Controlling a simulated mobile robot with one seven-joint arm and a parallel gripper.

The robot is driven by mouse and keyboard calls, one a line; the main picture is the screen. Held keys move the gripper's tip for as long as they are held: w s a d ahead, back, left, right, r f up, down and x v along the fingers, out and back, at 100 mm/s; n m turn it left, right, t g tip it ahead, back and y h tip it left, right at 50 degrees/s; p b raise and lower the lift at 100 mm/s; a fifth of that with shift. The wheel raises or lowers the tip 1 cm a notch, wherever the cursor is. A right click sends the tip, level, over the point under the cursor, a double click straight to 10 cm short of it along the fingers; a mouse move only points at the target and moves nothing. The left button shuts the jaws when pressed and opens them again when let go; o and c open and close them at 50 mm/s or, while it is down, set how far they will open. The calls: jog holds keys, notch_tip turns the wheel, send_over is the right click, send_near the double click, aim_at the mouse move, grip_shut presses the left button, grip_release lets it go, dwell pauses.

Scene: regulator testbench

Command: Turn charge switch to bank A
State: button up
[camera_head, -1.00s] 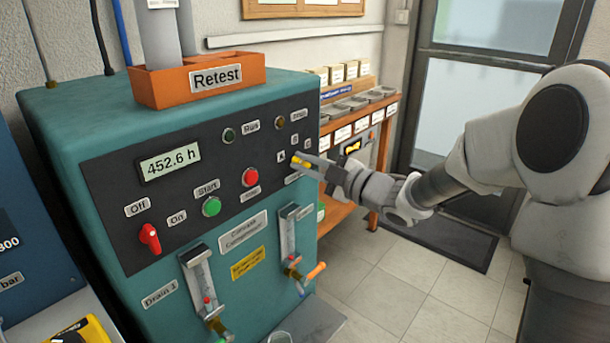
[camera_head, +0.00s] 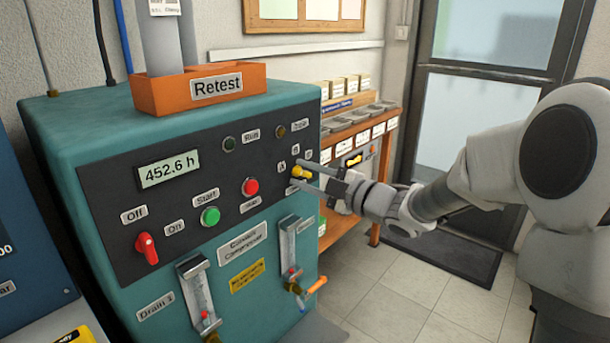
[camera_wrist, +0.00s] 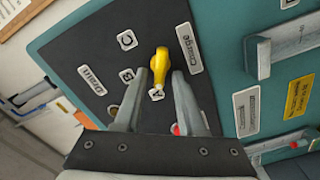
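The charge switch is a yellow knob (camera_head: 301,173) at the right of the compressor's black panel (camera_head: 120,200). It also shows in the wrist view (camera_wrist: 161,62), between the "Charge" label (camera_wrist: 188,47) and the labels A (camera_wrist: 156,93), B (camera_wrist: 126,75) and C (camera_wrist: 127,40). Its narrow end lies beside the A label. My gripper (camera_head: 305,174) is at the knob. In the wrist view, the gripper's fingers (camera_wrist: 159,78) are open, one on each side of the knob, with a visible gap on both sides.
Red (camera_head: 250,186) and green (camera_head: 210,216) buttons and a red on/off switch (camera_head: 146,248) sit left on the same panel. Valves with orange handles (camera_head: 317,284) stick out below. A shelf of trays (camera_head: 350,118) stands behind; the floor at right is open.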

dwell(0.3)
jog(key=p+v, duration=0.4)
jog(key=v, duration=1.3)
jog(key=shift+s+d, duration=0.15)
